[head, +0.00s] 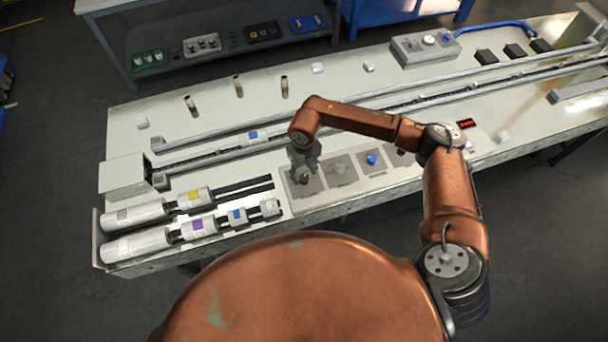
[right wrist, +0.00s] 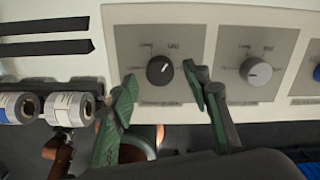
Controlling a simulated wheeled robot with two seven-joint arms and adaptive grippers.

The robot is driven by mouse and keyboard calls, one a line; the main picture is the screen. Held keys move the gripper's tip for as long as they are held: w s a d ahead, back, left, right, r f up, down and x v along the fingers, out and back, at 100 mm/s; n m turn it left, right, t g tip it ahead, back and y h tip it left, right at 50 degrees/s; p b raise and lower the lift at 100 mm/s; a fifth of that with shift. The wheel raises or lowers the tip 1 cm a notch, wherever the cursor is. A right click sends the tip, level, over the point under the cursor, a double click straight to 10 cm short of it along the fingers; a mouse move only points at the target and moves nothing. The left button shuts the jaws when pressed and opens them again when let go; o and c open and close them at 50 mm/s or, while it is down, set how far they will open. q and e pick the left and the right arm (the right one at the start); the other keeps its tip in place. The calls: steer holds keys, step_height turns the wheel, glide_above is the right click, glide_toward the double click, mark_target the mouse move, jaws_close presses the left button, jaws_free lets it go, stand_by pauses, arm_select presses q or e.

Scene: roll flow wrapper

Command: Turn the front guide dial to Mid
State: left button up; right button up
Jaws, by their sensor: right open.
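A black round dial (right wrist: 160,70) sits on a square grey panel plate in the right wrist view. Its white pointer line points up and to the right, and the small lettering around it is too blurred to read surely. My right gripper (right wrist: 159,79) is open, with one green finger on each side of this dial, apparently not touching it. In the head view my right gripper (head: 303,176) hangs over the leftmost panel plate and mostly hides the dial. A grey dial (right wrist: 256,71) is on the plate to the right. My left gripper is not in view.
A blue knob (head: 372,158) is farther right on the panel row. Film rolls on shafts (head: 140,244) lie left of the panel. Guide rails run behind it, and a grey control box (head: 425,46) stands at the back. The panel's front edge borders open floor.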

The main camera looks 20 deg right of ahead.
mark_target(304, 177)
step_height(304, 177, up, 10)
steer(key=shift+r, duration=0.2)
stand_by(0.5)
